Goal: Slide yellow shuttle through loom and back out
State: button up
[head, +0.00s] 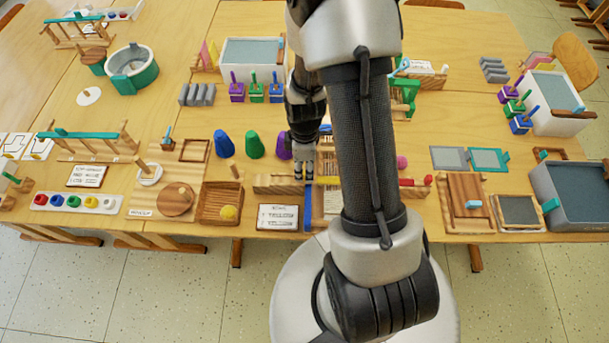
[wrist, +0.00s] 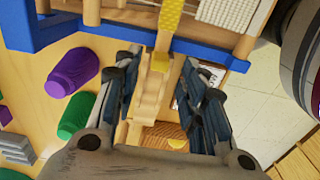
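The loom shows in the wrist view as a blue frame edge (wrist: 205,51) with wooden posts and pale woven threads at the top. In the head view my arm hides most of it; a blue side (head: 308,206) shows. The yellow shuttle (wrist: 171,16), with textured yellow winding, lies at the loom's blue edge, its near end pointing toward my gripper. Whether it is inside the threads I cannot tell. My gripper (wrist: 162,60) is open, its dark fingers apart on either side of the shuttle's near end, with visible gaps. It also shows in the head view (head: 303,170), above a wooden rack (head: 278,184).
Purple (wrist: 72,72) and green (wrist: 76,115) cones stand left of my gripper. A wooden tray (head: 207,210) with a yellow ball (head: 229,212) and a sign card (head: 278,217) lie near the front edge. Several other craft sets crowd the table.

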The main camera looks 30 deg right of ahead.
aim_at(304, 173)
notch_tip(304, 173, down, 4)
jog(key=shift+f+b, duration=0.1)
jog(key=shift+b, duration=0.4)
jog(key=shift+c, duration=0.3)
grip_shut()
